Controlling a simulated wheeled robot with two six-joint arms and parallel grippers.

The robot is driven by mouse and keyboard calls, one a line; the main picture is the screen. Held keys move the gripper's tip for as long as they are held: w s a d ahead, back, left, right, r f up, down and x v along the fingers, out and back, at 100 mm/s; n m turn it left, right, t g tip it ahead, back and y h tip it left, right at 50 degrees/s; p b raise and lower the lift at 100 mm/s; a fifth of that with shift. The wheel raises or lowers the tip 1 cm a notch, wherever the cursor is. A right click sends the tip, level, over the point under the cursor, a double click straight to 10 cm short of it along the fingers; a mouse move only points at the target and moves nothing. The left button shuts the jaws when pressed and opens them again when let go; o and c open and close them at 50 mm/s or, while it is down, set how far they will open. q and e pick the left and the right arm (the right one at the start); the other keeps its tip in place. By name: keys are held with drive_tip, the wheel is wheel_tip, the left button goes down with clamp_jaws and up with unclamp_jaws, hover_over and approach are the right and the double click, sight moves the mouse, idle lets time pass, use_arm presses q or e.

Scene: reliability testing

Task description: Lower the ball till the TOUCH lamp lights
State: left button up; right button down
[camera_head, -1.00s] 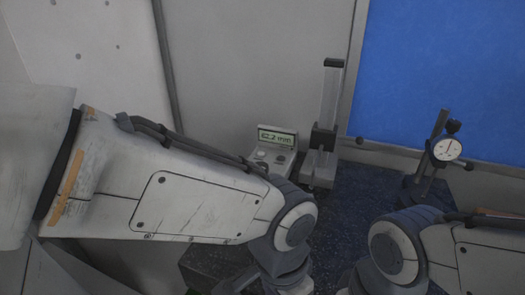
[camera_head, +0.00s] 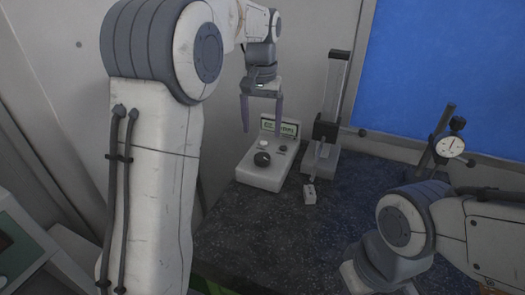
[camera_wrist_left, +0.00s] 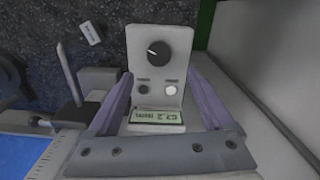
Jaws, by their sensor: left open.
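A white control box (camera_head: 258,178) stands on the dark speckled table, with a black knob (camera_head: 262,159), a white round button (camera_head: 263,144), a dark round spot and a green display (camera_head: 288,130). I cannot tell which is the TOUCH lamp; nothing there is clearly lit. Beside it stands a height gauge with a tall column and dark slide (camera_head: 326,131); its ball is too small to make out. My left gripper (camera_head: 262,118) is open and empty above the box. In the left wrist view the knob (camera_wrist_left: 158,53) lies beyond the spread fingers. My right gripper is out of view.
A small white labelled block (camera_head: 309,194) lies in front of the gauge. A dial indicator on a stand (camera_head: 450,146) is at the right. My right arm covers the lower right. The middle of the table (camera_head: 290,235) is clear.

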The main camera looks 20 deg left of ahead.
sight(262, 157)
use_arm(q)
wheel_tip(262, 157, down, 9)
drive_tip(key=shift+d+p, duration=0.1)
drive_tip(key=shift+p, duration=0.6)
clamp_jaws()
